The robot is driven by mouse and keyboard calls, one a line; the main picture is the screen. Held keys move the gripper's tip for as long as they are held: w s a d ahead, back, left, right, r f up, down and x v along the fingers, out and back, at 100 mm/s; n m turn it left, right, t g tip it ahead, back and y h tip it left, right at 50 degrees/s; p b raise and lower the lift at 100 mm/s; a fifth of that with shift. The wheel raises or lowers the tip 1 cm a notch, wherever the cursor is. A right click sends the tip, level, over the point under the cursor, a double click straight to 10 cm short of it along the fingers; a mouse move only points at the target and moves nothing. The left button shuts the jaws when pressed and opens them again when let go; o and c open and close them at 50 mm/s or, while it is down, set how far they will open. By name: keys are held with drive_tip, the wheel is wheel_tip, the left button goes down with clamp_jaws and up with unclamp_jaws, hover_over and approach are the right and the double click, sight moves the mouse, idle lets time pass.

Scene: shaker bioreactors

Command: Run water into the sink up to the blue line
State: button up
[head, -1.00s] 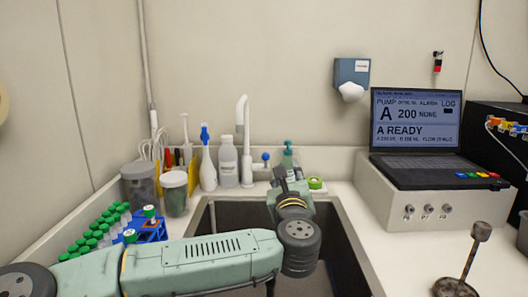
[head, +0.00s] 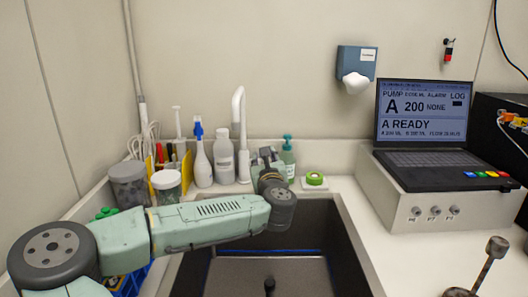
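The dark sink (head: 345,262) fills the lower middle of the head view. A thin blue line (head: 268,250) shows low on its inner walls. The sink floor (head: 235,276) is visible and grey, with a small dark upright piece on it; I see no clear water surface. The white tap (head: 239,112) stands behind the sink, with no stream visible at its spout. My gripper (head: 264,158) is at the back rim, just right of the tap's base, where it covers the blue tap knob. Its fingers are small and partly hidden by my wrist, so its opening and any contact are unclear.
A white bottle (head: 223,157) and a wash bottle (head: 202,160) stand left of the tap. A laptop (head: 422,125) sits on a pump box (head: 413,210) at right.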

drive_tip(key=shift+w, duration=0.7)
drive_tip(key=shift+c, duration=0.5)
drive_tip(key=shift+a, duration=0.1)
clamp_jaws()
drive_tip(key=shift+f, duration=0.1)
